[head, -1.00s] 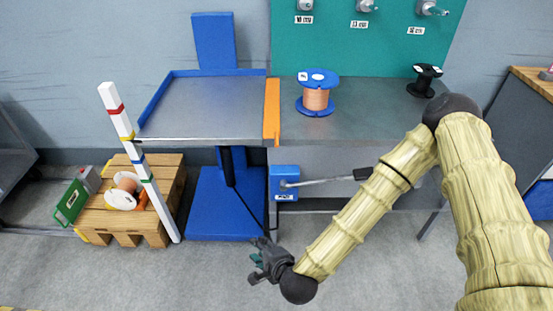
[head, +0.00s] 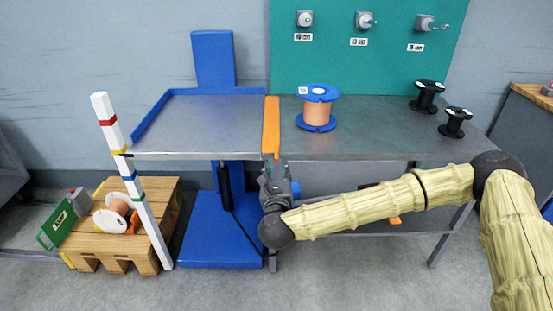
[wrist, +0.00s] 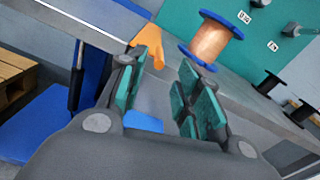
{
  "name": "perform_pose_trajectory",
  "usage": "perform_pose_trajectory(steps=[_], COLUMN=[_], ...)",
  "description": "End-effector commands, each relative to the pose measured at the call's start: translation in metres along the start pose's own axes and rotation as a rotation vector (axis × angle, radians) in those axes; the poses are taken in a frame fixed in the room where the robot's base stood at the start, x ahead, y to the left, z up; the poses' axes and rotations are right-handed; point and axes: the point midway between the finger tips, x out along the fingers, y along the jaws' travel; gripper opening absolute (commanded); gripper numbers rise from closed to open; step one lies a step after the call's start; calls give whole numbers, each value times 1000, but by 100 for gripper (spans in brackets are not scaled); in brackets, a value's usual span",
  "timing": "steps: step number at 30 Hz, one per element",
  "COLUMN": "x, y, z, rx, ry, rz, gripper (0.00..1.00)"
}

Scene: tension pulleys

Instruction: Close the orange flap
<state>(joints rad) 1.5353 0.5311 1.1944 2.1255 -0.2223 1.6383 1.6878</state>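The orange flap (head: 271,122) is a narrow strip along the seam between the steel lift platform (head: 205,125) and the grey bench (head: 375,138). Its near end drops a little over the front edge. In the wrist view the flap's end (wrist: 151,42) shows just beyond the fingertips, towards the left finger. My gripper (head: 273,168) is below and in front of that end, apart from it as far as I can see. In the wrist view my gripper (wrist: 165,88) is open, with nothing between its green-padded fingers.
A blue spool of copper wire (head: 317,108) stands on the bench right of the flap. Two black spools, one at the back (head: 427,97) and one nearer (head: 455,122), stand further right. A striped post (head: 133,180) and wooden pallet (head: 165,200) are at left.

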Motion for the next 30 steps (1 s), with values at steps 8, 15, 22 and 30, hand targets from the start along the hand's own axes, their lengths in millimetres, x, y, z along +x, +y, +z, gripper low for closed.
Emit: perform_pose_trajectory(steps=[8,15,22,30], x=[43,62,65,65], y=[0,1,1,1], z=[-1,0,0,0], rx=[-1,-1,-1,-2], ry=[1,1,1,1], rz=[0,2,3,3], gripper=[34,34,34,6])
